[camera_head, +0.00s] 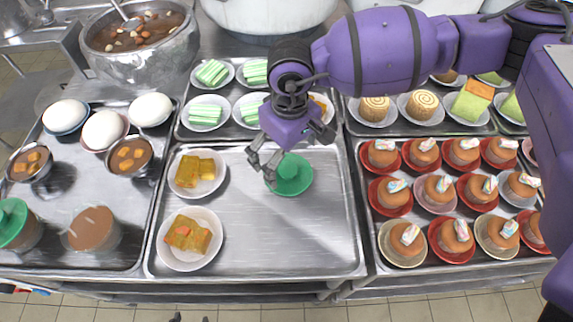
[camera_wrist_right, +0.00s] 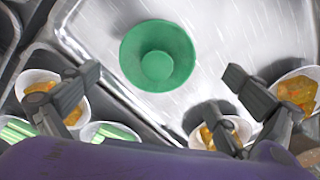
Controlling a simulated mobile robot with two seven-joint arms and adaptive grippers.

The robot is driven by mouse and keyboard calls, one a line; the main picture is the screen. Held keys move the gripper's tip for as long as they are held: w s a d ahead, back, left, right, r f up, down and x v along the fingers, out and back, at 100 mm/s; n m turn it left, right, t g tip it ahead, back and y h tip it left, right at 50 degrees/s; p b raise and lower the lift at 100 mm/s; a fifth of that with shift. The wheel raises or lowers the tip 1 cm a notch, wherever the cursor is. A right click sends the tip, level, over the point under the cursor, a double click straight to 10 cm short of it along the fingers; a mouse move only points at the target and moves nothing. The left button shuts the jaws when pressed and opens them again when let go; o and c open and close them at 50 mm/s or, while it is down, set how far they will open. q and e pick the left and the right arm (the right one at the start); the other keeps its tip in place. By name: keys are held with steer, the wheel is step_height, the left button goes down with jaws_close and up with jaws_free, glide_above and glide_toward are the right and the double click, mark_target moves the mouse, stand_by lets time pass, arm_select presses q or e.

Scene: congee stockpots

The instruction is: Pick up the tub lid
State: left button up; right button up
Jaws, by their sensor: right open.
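The green tub lid (camera_head: 293,177) is round with a raised middle knob and lies on the bare metal of the middle front tray. It also shows in the right wrist view (camera_wrist_right: 180,48), where no finger touches it. My right gripper (camera_head: 287,160) is above the tray, just over the lid's far side, and hides part of it. Its two fingers (camera_wrist_right: 163,80) are spread and hold nothing. My left gripper is not in view. Another green lid (camera_head: 11,222) sits on a tub at the far left.
Two plates of yellow-orange food (camera_head: 188,236) stand on the left of the middle tray (camera_head: 255,258); its front and right are bare. Caked plates crowd the right tray (camera_head: 372,262). Green-strip plates (camera_head: 205,114) are behind. A stockpot (camera_head: 140,75) stands at the back left.

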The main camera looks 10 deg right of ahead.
mark_target(290, 171)
step_height(290, 171, down, 6)
steer(key=shift+w+d+r+p, duration=0.1)
steer(key=shift+w+r+p, duration=0.1)
steer(key=shift+p, duration=0.2)
steer(key=shift+f, duration=0.2)
steer(key=c, duration=1.3)
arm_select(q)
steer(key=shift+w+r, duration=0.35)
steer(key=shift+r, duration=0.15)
arm_select(e)
steer(key=shift+s, duration=0.15)
steer(key=shift+c, duration=0.7)
